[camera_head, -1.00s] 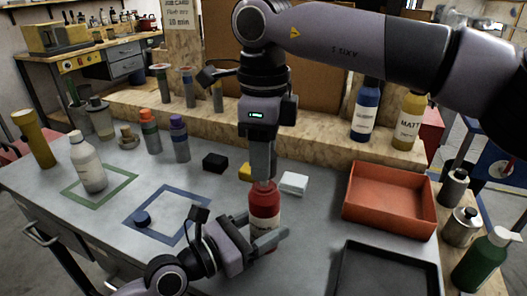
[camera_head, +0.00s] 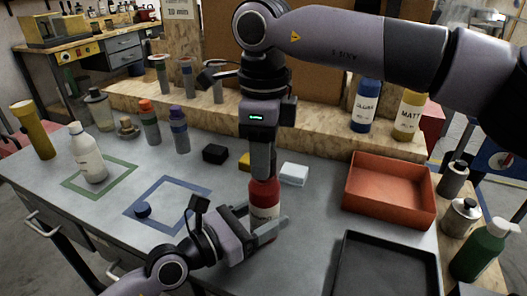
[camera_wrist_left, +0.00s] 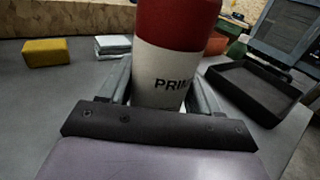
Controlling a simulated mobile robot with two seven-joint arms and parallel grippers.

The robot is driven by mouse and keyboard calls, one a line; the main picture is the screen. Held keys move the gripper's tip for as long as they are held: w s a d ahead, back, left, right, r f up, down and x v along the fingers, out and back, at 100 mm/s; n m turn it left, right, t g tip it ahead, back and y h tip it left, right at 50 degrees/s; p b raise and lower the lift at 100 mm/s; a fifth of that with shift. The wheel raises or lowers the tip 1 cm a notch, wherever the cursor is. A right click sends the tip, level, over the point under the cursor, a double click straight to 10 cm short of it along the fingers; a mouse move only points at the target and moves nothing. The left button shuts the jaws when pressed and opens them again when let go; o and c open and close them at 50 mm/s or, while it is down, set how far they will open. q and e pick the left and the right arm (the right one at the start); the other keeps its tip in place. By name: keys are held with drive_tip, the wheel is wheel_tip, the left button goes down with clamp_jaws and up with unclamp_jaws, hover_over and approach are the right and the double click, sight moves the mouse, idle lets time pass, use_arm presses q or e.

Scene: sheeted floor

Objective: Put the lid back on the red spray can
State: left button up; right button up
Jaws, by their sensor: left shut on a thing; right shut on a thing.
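The red spray can (camera_head: 265,193), with a white label, stands upright in front of me. My left gripper (camera_head: 264,230) is shut around its lower part. In the left wrist view the can (camera_wrist_left: 178,25) sits between the fingers, its label partly readable as "PRI"; its top is out of frame. My right gripper (camera_head: 262,172) points straight down over the can and is shut at its top. The lid is mostly hidden by these fingers and cannot be told apart from the red can top, so I cannot tell whether it is seated.
An orange tray (camera_head: 390,215) and a black tray (camera_head: 342,280) are on the right. A dark blue cap (camera_head: 142,209) lies by the blue outlined square. A white bottle (camera_head: 88,160) stands at left.

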drive_tip(key=shift+f, duration=0.6)
drive_tip(key=o, duration=1.1)
wheel_tip(320, 180, up, 12)
use_arm(q)
drive_tip(key=o, duration=1.6)
drive_tip(key=shift+c, duration=0.2)
drive_tip(key=shift+a, duration=0.1)
